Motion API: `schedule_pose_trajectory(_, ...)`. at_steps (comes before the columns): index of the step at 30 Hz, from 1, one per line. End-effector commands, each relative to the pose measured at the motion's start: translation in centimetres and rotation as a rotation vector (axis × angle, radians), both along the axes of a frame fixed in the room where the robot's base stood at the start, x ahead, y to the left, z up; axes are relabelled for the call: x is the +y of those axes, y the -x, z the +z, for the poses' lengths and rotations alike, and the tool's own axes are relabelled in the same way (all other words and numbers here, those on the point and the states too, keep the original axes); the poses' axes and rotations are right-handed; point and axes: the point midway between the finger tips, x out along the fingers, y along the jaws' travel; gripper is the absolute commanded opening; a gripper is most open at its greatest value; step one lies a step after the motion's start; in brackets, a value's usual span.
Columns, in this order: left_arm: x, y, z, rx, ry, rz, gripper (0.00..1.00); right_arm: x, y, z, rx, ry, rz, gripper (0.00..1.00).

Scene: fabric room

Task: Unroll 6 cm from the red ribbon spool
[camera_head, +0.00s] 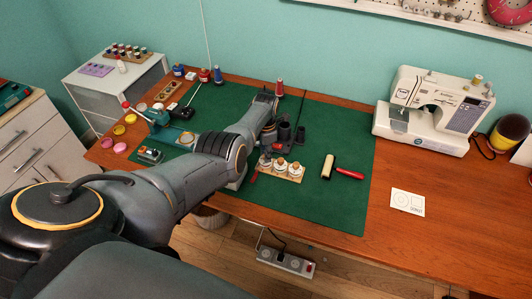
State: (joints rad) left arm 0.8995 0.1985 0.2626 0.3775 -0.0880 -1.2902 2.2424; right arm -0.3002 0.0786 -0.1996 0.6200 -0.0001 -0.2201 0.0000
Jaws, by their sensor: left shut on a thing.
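My left arm reaches in from the left over the green cutting mat (325,210). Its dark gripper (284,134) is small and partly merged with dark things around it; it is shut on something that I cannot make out. A wooden rack (290,178) with several white, orange-centred rolls stands just below the gripper. A small red piece (253,178) shows at the rack's left end; whether it is ribbon is too small to tell. A red spool-like thing (279,88) stands beyond my wrist. I cannot tell which is the red ribbon spool. My right gripper is not in view.
A white card (407,201) and a sewing machine (436,108) are farther right. Pots, bottles and small tools crowd the left. The mat's lower right part is clear.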

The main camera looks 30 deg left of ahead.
Motion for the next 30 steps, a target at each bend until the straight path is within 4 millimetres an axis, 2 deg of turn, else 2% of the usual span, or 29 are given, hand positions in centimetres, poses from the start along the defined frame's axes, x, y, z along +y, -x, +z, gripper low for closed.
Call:
schedule_pose_trajectory(20, 0.14, 0.05, 0.01, 0.0, -0.003, 0.058, 0.0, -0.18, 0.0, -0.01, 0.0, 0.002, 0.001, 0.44)
schedule_pose_trajectory(21, 0.13, 0.05, 0.0, 0.001, -0.002, 0.058, 0.31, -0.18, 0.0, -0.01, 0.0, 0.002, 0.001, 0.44)
schedule_pose_trajectory(23, 0.12, 0.05, 0.0, 0.001, -0.002, 0.058, 0.43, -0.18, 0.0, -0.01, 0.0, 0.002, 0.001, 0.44)
schedule_pose_trajectory(24, 0.11, 0.05, 0.0, 0.001, -0.002, 0.058, 0.46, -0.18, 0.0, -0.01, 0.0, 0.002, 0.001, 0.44)
schedule_pose_trajectory(30, 0.05, 0.04, -0.01, 0.001, -0.001, 0.057, 0.46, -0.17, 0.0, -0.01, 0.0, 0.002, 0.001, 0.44)
